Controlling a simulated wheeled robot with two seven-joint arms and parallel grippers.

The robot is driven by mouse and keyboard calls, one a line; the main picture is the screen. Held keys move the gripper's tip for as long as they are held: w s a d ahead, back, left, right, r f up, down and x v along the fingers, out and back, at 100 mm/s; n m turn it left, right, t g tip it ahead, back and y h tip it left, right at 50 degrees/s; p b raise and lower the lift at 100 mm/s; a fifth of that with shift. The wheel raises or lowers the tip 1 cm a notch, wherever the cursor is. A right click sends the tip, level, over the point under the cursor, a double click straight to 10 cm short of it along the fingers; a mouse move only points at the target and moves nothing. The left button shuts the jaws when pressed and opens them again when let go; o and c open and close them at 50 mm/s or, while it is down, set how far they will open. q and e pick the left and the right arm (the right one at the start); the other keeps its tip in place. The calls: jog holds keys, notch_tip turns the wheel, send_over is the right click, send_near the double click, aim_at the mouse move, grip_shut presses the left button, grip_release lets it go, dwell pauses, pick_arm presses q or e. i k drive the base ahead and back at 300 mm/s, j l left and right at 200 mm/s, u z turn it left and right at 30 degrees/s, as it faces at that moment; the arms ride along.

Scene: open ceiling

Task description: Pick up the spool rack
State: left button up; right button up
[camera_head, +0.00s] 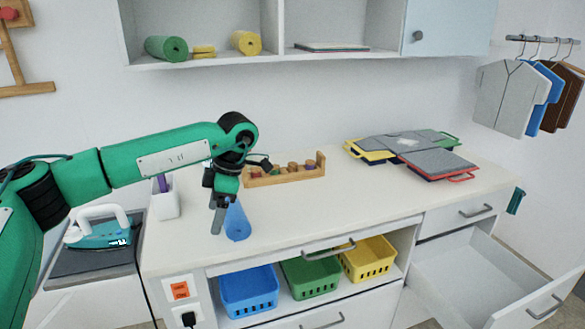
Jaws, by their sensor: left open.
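The spool rack (312,172) is a small light-wood rack holding several coloured spools. It stands upright on the white counter toward the wall, right of my left gripper. My left gripper (217,218) points down over the counter's left part, open and apart from the rack. The left end of the rack is close to my wrist in the picture. A blue teardrop-shaped item (238,223) shows right beside the gripper fingers; I cannot tell whether they touch it. My right gripper is not in view.
A white cup (165,203) and an iron (98,232) are at left. Folded garments (400,148) lie at the back right. An open drawer (490,280) juts out at right. Blue, green and yellow baskets sit under the counter. The counter's front middle is clear.

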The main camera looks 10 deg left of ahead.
aim_at(301, 174)
jog(key=i+l, duration=0.2)
jog(key=i, duration=0.3)
jog(key=i+l, duration=0.2)
jog(key=i, duration=0.3)
jog(key=i+l, duration=0.2)
jog(key=i, duration=0.3)
